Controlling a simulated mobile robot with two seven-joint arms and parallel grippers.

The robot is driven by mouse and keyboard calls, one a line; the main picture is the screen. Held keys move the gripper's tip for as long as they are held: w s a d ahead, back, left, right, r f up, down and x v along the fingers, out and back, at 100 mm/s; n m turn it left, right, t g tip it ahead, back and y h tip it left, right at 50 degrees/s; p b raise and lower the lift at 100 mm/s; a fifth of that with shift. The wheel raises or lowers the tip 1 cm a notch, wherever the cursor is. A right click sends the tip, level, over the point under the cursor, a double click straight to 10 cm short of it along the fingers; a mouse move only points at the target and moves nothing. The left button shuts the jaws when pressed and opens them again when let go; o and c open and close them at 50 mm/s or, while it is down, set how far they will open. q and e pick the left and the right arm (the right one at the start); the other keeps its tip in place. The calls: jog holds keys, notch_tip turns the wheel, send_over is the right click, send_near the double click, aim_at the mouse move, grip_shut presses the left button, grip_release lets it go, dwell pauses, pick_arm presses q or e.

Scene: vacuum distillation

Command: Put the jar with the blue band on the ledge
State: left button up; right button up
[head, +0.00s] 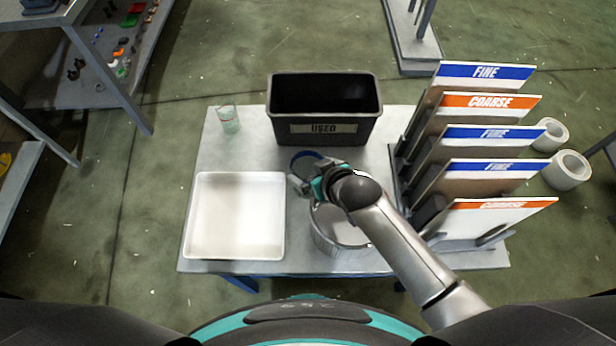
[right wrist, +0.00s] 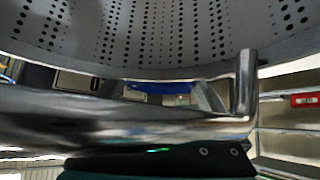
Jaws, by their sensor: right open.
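A round object with a dark blue rim (head: 308,155) stands on the table just in front of the black bin. It may be the jar with the blue band, but my right gripper and wrist hide much of it. My right gripper (head: 305,184) is open at its near left side; I cannot tell whether they touch. In the right wrist view, a grey perforated surface fills the top, with a small blue strip (right wrist: 150,87) below it. I cannot make out which surface is the ledge. My left gripper is not in view.
A black bin marked USED (head: 323,128) stands at the table's back. A small glass (head: 228,121) is at back left, a white tray (head: 235,252) at front left. A round metal container (head: 340,238) lies partly under my arm. Several FINE and COARSE panels (head: 486,134) line the right.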

grip_shut()
dwell(0.9)
